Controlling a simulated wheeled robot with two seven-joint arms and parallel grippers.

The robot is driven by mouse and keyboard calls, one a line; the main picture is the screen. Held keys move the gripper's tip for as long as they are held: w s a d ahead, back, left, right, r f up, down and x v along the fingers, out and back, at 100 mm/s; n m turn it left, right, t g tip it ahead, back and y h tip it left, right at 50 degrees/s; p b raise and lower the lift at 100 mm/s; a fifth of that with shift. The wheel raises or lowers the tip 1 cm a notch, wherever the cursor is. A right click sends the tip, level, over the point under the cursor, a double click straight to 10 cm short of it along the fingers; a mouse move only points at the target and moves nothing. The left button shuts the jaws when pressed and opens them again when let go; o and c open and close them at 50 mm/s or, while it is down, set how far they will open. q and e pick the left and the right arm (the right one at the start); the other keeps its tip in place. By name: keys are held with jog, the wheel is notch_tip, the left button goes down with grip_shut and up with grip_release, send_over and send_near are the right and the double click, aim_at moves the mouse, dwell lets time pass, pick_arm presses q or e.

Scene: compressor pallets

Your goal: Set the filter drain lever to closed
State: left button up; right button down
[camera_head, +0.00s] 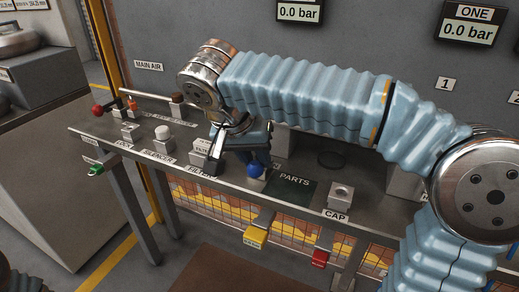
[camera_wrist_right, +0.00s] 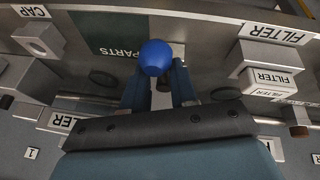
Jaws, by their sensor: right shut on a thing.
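A blue ball knob (camera_head: 255,169) shows at the front of the bench, left of the PARTS mat. It also shows in the right wrist view (camera_wrist_right: 155,58), between the fingertips. It looks like the handle of the filter drain lever, but its shaft is mostly hidden by the fingers and I cannot read the lever's position. My right gripper (camera_head: 254,158) reaches down from above and is shut on this knob. In the wrist view its two blue fingers stand on either side of the knob.
The FILTER block (camera_head: 201,156) stands just left of my right gripper. The CAP block (camera_head: 340,195) is to the right, past the dark PARTS mat (camera_head: 293,190). Yellow (camera_head: 255,237) and red (camera_head: 320,258) tags hang below the front edge. A pipe runs behind at the left.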

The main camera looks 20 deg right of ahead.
jog(key=shift+w+a+f+m+g, duration=0.1)
jog(key=shift+a+m+g, duration=0.15)
jog(key=shift+m, duration=0.25)
jog(key=shift+w+a+f+m+g, duration=0.1)
jog(key=shift+m+g, duration=0.15)
jog(key=shift+m, duration=0.25)
jog(key=c, duration=0.9)
grip_release()
jog(key=shift+a+r, duration=0.1)
jog(key=shift+c, duration=0.2)
jog(key=shift+r, duration=0.1)
